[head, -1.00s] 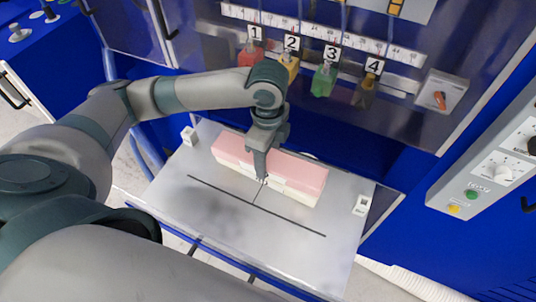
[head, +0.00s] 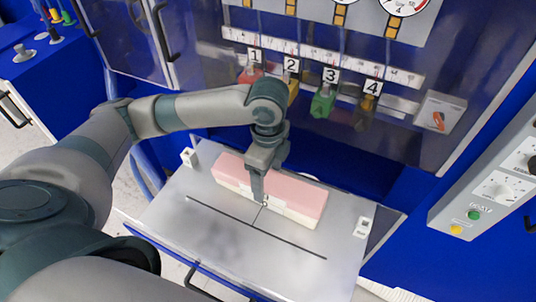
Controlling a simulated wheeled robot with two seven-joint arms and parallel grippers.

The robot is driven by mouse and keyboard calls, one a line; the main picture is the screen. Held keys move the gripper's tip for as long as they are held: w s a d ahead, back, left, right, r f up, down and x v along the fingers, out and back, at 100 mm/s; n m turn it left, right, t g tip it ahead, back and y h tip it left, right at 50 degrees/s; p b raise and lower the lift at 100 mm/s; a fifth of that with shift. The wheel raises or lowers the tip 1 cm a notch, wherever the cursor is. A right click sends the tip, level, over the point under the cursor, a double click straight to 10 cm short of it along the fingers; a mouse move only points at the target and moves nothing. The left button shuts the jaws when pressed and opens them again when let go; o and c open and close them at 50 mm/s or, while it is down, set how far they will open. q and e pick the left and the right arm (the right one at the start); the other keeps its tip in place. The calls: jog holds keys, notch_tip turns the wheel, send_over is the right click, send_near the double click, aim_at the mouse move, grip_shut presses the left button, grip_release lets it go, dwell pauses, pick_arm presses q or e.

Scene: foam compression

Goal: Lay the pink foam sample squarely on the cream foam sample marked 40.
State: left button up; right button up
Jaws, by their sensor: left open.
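The pink foam sample (head: 295,191) lies on top of the cream foam sample (head: 290,214) on the grey metal plate. Their long sides look roughly parallel, and a cream strip shows along the near edge. The mark on the cream sample is too small to read. My left gripper (head: 264,200) is open, pointing down at the middle of the near side of the stack, and hides part of both samples. I cannot tell whether its fingers touch the foam. My right gripper is not in view.
The metal plate (head: 225,248) has a black line on its bare front part. Small white blocks stand at its left (head: 189,156) and right (head: 362,226) edges. Behind it hang numbered coloured valves, including a green one (head: 322,103). A control box (head: 495,190) stands at the right.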

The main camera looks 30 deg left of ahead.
aim_at(268, 179)
pick_arm(q)
notch_tip(268, 179, up, 11)
jog(key=b, duration=0.1)
jog(key=shift+b, duration=0.4)
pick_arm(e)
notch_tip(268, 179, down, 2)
pick_arm(q)
jog(key=shift+f, duration=0.15)
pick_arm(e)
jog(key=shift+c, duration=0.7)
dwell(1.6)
